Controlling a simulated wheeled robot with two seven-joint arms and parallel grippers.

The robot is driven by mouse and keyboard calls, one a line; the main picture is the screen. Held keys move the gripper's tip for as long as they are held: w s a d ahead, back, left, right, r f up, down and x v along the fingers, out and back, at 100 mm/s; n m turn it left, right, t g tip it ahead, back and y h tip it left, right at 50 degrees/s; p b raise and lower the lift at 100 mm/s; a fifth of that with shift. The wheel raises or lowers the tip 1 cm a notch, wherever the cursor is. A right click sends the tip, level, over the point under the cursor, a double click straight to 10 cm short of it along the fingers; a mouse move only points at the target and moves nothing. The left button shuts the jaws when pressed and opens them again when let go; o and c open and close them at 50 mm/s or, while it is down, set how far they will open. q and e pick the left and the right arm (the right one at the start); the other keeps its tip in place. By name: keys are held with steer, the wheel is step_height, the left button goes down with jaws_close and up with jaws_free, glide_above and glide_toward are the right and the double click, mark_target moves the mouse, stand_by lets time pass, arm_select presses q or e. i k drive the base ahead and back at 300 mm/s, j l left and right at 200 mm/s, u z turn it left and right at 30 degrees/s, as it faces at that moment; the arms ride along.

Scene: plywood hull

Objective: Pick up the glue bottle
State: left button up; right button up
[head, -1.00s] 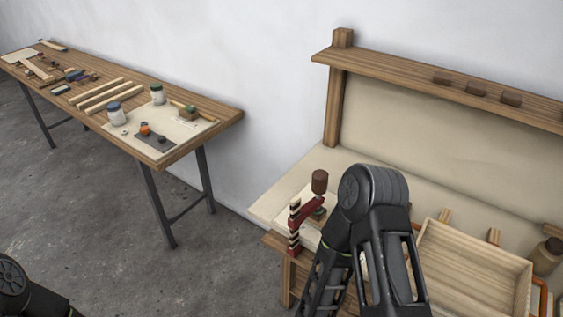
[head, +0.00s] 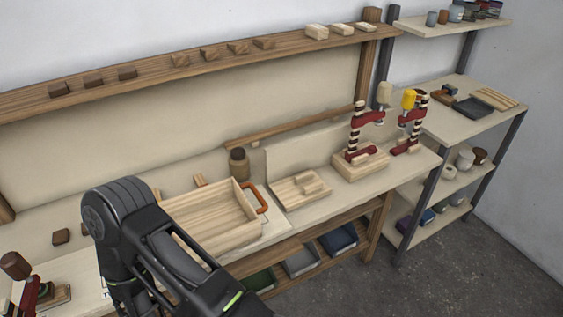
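A squat brown jar with a dark cap (head: 239,164) stands upright at the back of the workbench (head: 225,275), just behind the wooden box. It may be the glue bottle, but I see no label and cannot be sure. One of my arms rises in front of the bench at lower left, its forearm running down to the right past the box's front. No gripper fingers show in the head view, so both grippers are out of sight. Nothing visible touches the jar.
An open wooden box (head: 213,220) with an orange handle and a wooden tray (head: 300,189) sit on the bench. Red clamps stand at right (head: 362,135) and far left (head: 28,290). A wooden shelf (head: 190,63) runs above. A shelving unit (head: 470,125) stands at right.

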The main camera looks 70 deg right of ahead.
mark_target(240, 170)
steer(key=z, duration=2.1)
steer(key=l, duration=0.55)
steer(key=i+l, duration=0.15)
steer(key=l, duration=0.9)
steer(key=i+u, duration=0.05)
